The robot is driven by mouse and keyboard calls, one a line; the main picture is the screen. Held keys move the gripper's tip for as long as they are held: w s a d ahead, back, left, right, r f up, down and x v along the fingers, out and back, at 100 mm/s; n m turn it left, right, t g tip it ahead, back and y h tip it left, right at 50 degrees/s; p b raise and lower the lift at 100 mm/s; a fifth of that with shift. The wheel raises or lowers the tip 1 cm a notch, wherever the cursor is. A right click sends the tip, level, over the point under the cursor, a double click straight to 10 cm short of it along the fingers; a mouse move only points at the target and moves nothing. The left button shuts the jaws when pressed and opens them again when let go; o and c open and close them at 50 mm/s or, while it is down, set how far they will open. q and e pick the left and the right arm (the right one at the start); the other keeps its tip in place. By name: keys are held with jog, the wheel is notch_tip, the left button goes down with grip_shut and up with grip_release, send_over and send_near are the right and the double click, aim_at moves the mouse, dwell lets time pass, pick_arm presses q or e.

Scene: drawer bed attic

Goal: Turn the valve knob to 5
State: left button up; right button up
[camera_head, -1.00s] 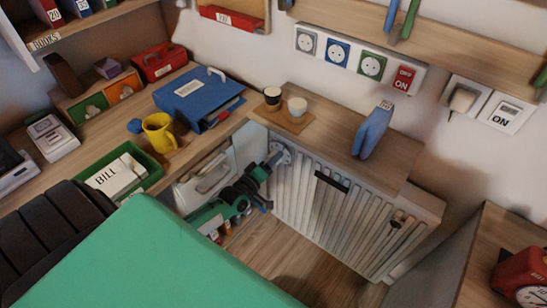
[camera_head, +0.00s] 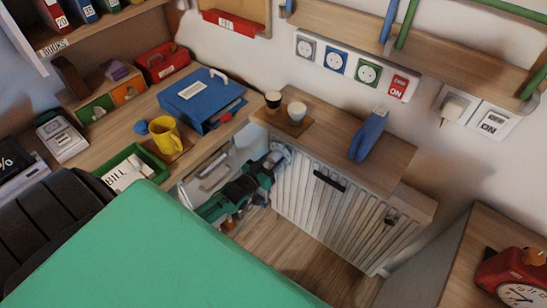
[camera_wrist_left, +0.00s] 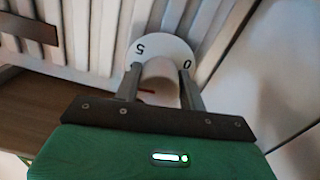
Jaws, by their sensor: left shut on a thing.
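The valve knob (camera_wrist_left: 160,82) is a pale cylinder in front of a white round dial (camera_wrist_left: 166,47) in the left wrist view. The dial shows a 5 at its left and a 0 at its right. A small red mark shows at the knob's lower left. My left gripper (camera_wrist_left: 161,84) has one finger on each side of the knob and is shut on it. In the head view my left gripper (camera_head: 272,162) is at the upper left corner of the white radiator (camera_head: 318,205), and it hides most of the knob. My right gripper is not in view.
A wooden shelf (camera_head: 335,139) above the radiator bears two cups (camera_head: 297,111) and a blue object (camera_head: 370,136). The desk at left holds a yellow jug (camera_head: 166,134), a blue binder (camera_head: 200,98) and a green tray (camera_head: 152,162). A red clock (camera_head: 510,272) stands at lower right.

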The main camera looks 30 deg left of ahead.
pick_arm(q)
jog(key=m+p, duration=0.1)
jog(key=m, duration=0.2)
jog(key=shift+m, duration=1.9)
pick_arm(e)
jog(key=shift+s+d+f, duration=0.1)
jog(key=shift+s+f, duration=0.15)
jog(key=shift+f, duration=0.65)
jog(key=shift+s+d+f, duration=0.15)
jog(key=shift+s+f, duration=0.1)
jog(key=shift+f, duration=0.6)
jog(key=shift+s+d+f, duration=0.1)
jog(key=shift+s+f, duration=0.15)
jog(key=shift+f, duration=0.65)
pick_arm(q)
jog(key=shift+f, duration=0.1)
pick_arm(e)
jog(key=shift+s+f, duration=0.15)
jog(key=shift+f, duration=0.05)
pick_arm(q)
jog(key=o, duration=1)
jog(key=shift+c, duration=0.2)
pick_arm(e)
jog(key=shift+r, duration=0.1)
pick_arm(q)
jog(key=s+a, duration=0.1)
jog(key=s, duration=1.2)
jog(key=shift+s+a, duration=0.25)
jog(key=shift+s, duration=0.15)
